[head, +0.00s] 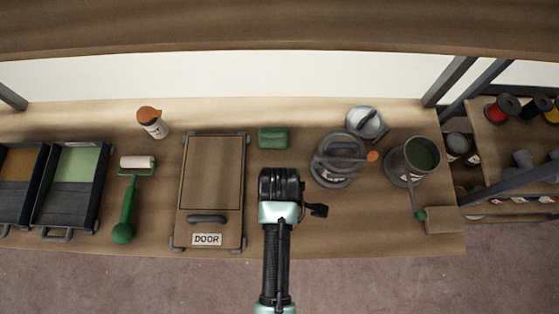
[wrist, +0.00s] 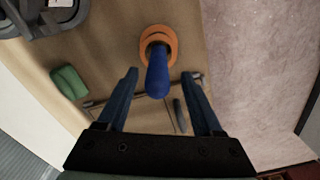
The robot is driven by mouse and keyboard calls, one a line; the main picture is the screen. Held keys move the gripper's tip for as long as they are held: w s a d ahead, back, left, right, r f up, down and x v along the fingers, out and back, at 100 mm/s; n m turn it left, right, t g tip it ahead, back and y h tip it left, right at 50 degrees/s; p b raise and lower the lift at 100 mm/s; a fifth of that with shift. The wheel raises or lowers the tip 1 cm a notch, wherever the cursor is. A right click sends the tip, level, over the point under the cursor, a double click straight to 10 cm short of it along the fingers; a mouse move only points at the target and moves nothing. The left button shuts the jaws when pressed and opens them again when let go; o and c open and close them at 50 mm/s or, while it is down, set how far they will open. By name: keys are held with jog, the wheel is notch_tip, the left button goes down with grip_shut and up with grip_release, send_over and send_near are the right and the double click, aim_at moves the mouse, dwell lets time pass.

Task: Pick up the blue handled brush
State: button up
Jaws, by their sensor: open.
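The blue handle (wrist: 157,78) of the brush shows in the wrist view, pointing up toward the camera. An orange round part (wrist: 159,42) surrounds its far end on the wooden bench; I cannot tell whether it is the brush's base or a holder. My gripper (wrist: 159,74) is open, with one finger on each side of the handle in the picture. I cannot tell whether the fingertips are level with the handle, and no contact shows. In the head view my gripper (head: 281,186) is over the bench front and hides the brush.
A green block (head: 272,138) lies behind my gripper. The DOOR panel (head: 212,170) is to the left. A grey can (head: 338,178) with a brush across it and an open can of green paint (head: 398,167) stand to the right. A green roller (head: 127,205) lies farther left.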

jog(key=shift+w+f, duration=0.1)
jog(key=shift+f, duration=1.3)
grip_shut()
